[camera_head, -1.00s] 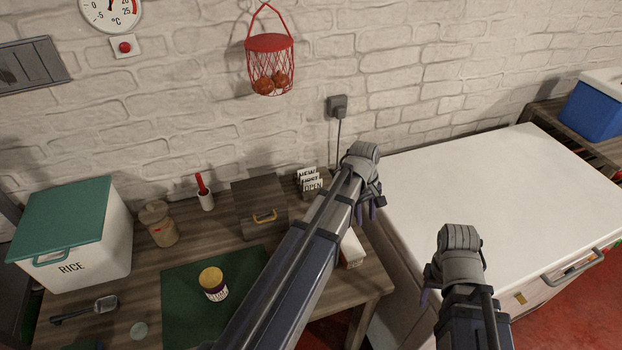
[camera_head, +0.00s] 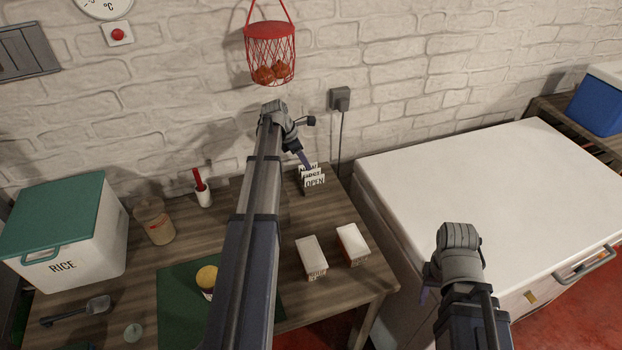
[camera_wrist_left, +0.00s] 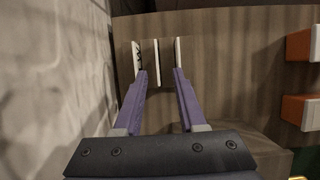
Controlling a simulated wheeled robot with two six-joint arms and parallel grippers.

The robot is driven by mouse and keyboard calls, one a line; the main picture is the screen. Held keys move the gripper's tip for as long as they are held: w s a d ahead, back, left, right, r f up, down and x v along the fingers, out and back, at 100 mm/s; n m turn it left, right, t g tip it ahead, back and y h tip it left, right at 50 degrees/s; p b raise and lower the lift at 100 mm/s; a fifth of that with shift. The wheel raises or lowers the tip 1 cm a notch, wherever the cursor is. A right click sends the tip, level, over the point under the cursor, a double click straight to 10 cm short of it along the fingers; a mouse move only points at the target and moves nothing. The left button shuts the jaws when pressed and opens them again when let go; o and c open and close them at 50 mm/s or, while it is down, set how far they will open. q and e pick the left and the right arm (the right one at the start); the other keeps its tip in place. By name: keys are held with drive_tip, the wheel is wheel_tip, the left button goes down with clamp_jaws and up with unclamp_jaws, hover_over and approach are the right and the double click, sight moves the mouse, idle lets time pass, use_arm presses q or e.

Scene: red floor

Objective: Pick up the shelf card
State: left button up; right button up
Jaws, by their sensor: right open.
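Several white shelf cards (camera_head: 313,181) with black lettering, one reading OPEN, stand upright in a row at the back right of the wooden table. In the left wrist view the cards (camera_wrist_left: 157,62) appear edge-on, three of them side by side. My left gripper (camera_head: 306,160) is just above and behind the cards in the head view. In the left wrist view its purple fingers (camera_wrist_left: 161,74) are apart, tips near the two outer cards, with the middle card between them. I cannot tell whether they touch. My right gripper (camera_head: 425,292) is open over the white chest's front edge, away from the cards.
Two small cartons (camera_head: 311,256) (camera_head: 352,243) stand in front of the cards. A rice bin (camera_head: 70,240), a jar (camera_head: 154,222) and a scoop (camera_head: 80,309) are to the left. The white chest (camera_head: 480,190) is right, its top clear. A wall socket (camera_head: 340,98) is behind.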

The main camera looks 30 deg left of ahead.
sight(311, 175)
use_arm(q)
drive_tip(key=shift+b+x, duration=2.6)
drive_tip(key=shift+x, duration=0.7)
drive_tip(key=shift+w+a+r, duration=0.15)
clamp_jaws()
